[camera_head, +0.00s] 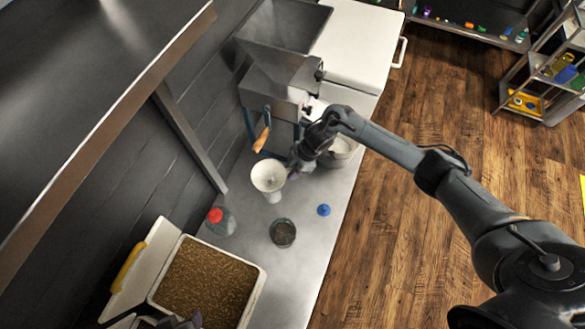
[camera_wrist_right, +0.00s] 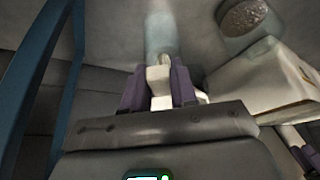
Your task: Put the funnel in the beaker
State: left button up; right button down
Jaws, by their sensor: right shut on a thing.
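The white funnel (camera_head: 268,176) is held mouth up over the steel counter, left of my right gripper (camera_head: 291,168). My right gripper is shut on it; in the right wrist view its dark fingers (camera_wrist_right: 158,90) grip a white part of the funnel (camera_wrist_right: 158,76). A pale, partly see-through shape (camera_head: 273,198) shows right under the funnel, and a bluish translucent column (camera_wrist_right: 160,36) stands beyond the fingers in the wrist view. I cannot tell whether it is the beaker or how far the spout reaches into it. A dark grey tip (camera_head: 180,321) at the bottom edge may be my left gripper.
A clear vessel with a red top (camera_head: 221,221), a round dark-filled jar (camera_head: 283,233) and a small blue piece (camera_head: 323,210) stand nearby. A grain-filled box (camera_head: 257,286) is at the front. A mill (camera_head: 272,98) and a bowl (camera_head: 342,153) are behind.

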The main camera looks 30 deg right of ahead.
notch_tip(320, 180, down, 6)
jog(key=b, duration=0.3)
jog(key=shift+r, duration=0.25)
dwell(0.3)
jog(key=c, duration=0.8)
grip_release()
